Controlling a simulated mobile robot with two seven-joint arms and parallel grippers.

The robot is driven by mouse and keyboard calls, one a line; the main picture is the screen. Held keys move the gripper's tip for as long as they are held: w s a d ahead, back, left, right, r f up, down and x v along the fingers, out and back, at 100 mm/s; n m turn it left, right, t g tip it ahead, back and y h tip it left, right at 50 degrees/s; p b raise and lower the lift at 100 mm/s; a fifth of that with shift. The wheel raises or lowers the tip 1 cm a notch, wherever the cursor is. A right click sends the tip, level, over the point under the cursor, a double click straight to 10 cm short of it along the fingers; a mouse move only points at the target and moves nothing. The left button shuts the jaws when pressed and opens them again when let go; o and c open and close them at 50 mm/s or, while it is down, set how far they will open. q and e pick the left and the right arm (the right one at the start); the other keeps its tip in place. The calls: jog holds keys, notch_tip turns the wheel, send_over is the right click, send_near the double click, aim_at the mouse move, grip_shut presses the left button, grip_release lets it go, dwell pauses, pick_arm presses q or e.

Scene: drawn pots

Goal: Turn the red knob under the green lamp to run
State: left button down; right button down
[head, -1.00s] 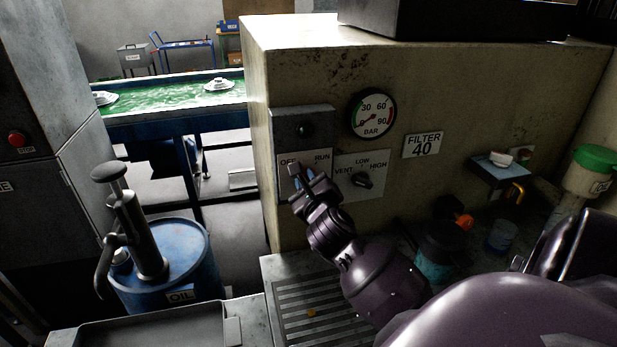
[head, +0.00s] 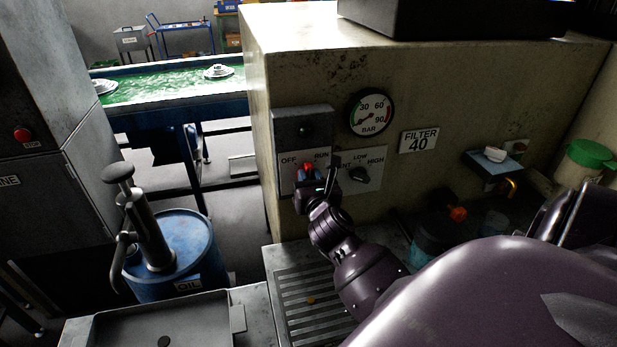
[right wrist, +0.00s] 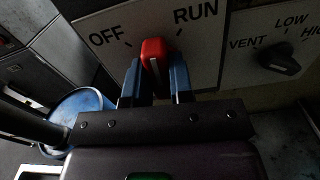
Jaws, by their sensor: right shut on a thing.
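The red knob (head: 308,168) sits on a pale panel marked OFF and RUN. In the right wrist view the knob (right wrist: 153,52) stands roughly upright between the OFF and RUN marks. My right gripper (head: 309,178) is shut on it. In the wrist view the blue fingers of this gripper (right wrist: 155,78) are on either side of the knob, covering its lower part. The lamp (head: 305,130) above the knob looks dark; no green shows on it. My left gripper is not in view.
A black selector (head: 358,175) marked VENT, LOW and HIGH is close to the right of my gripper. A pressure gauge (head: 371,112) and a FILTER 40 plate (head: 419,141) are above right. A slotted grate (head: 305,300) lies below; a blue oil drum (head: 180,245) stands left.

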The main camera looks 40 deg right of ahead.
jog(key=m, duration=0.7)
jog(key=shift+s+d+f, duration=0.1)
dwell(0.5)
jog(key=c, duration=1)
grip_release()
jog(key=b+v, duration=0.1)
jog(key=v, duration=0.9)
jog(key=shift+s+b, duration=0.4)
